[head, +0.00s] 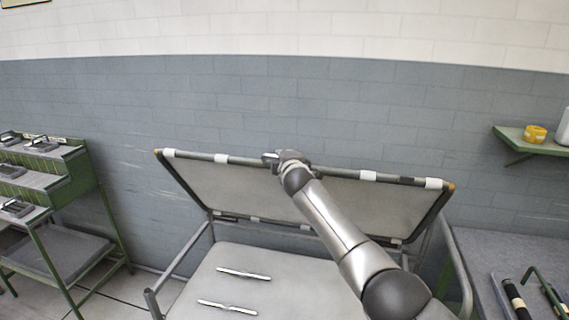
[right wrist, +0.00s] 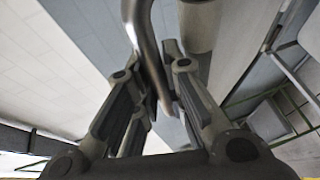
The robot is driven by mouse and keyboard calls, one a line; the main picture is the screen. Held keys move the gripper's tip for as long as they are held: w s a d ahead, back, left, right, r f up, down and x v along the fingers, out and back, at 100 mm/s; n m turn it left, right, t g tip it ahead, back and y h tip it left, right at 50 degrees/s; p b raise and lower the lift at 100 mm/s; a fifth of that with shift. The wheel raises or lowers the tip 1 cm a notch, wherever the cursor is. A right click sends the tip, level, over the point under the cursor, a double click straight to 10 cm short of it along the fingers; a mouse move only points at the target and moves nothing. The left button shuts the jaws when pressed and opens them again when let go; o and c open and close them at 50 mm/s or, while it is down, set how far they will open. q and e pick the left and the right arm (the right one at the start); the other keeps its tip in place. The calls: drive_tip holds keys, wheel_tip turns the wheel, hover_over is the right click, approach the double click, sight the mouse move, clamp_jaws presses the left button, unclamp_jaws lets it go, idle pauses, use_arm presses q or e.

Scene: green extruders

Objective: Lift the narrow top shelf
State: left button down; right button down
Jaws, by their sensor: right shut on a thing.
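The narrow top shelf (head: 228,182) is a grey panel in a dark tube frame with white bands and orange-brown corner caps. It stands tilted up at the back of a grey metal cart in the head view, its long upper edge near the wall. My right gripper (head: 280,159) is at the middle of that upper edge, partly hidden by my own wrist. In the right wrist view a bent metal bar (right wrist: 147,50) runs between the fingers of my right gripper (right wrist: 160,100), which is shut on it. My left gripper is not in view.
The cart's lower flat surface (head: 225,290) carries two thin metal handles (head: 244,273). A green stepped rack (head: 75,185) stands at the left. At the right are a grey table (head: 490,250) with dark tools and a green wall shelf (head: 515,140) with a yellow roll (head: 535,134).

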drive_tip(key=shift+w+d+r, duration=0.1)
drive_tip(key=shift+w+r, duration=0.15)
drive_tip(key=shift+w, duration=0.1)
drive_tip(key=c, duration=1.5)
unclamp_jaws()
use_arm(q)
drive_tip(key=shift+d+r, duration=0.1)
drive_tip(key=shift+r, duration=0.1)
use_arm(e)
drive_tip(key=shift+s+d+r, duration=0.2)
drive_tip(key=shift+s+r, duration=0.2)
drive_tip(key=shift+s, duration=1.6)
drive_tip(key=shift+s+d+r, duration=0.15)
drive_tip(key=shift+s+r, duration=0.2)
drive_tip(key=shift+s, duration=1.65)
drive_tip(key=shift+s+d+r, duration=0.2)
drive_tip(key=shift+s+r, duration=0.2)
drive_tip(key=shift+s, duration=1.6)
